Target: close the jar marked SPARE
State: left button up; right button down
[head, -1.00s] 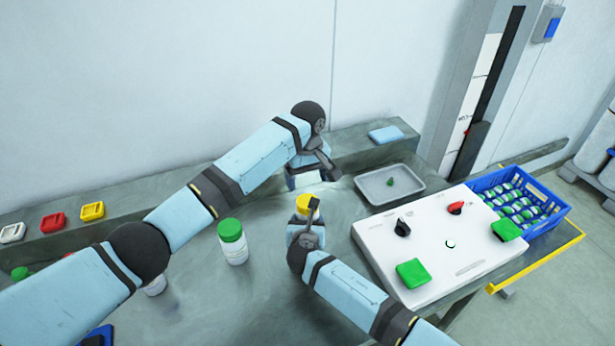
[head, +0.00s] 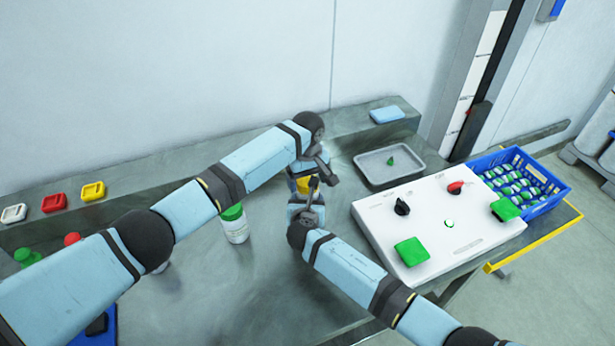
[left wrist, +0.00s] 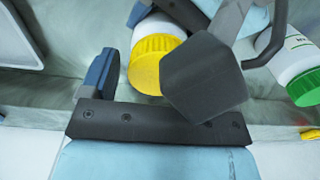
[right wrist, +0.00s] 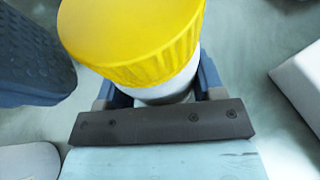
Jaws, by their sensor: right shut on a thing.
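A white jar with a yellow lid (head: 304,185) stands on the grey bench, mostly hidden in the head view by both hands. My right gripper (head: 304,200) is shut on the white jar body below the lid, as the right wrist view (right wrist: 160,90) shows. The yellow lid (right wrist: 135,40) sits on top of the jar. My left gripper (head: 308,178) is at the lid from behind; in the left wrist view the lid (left wrist: 155,65) lies between its separated jaws. I cannot tell whether they touch it. No SPARE marking is legible.
A green-lidded jar (head: 235,225) stands close to the left. A white panel with knobs and green buttons (head: 440,225), a grey tray (head: 365,180) and a blue crate (head: 555,215) are on the right. Red, yellow and white small trays (head: 53,202) line the back left ledge.

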pick_arm(q)
jog(key=c, duration=0.9)
jog(key=m, duration=0.6)
jog(key=shift+m, duration=0.4)
jog(key=o, duration=1)
jog(key=shift+r, duration=2.25)
jog(key=shift+c, duration=0.3)
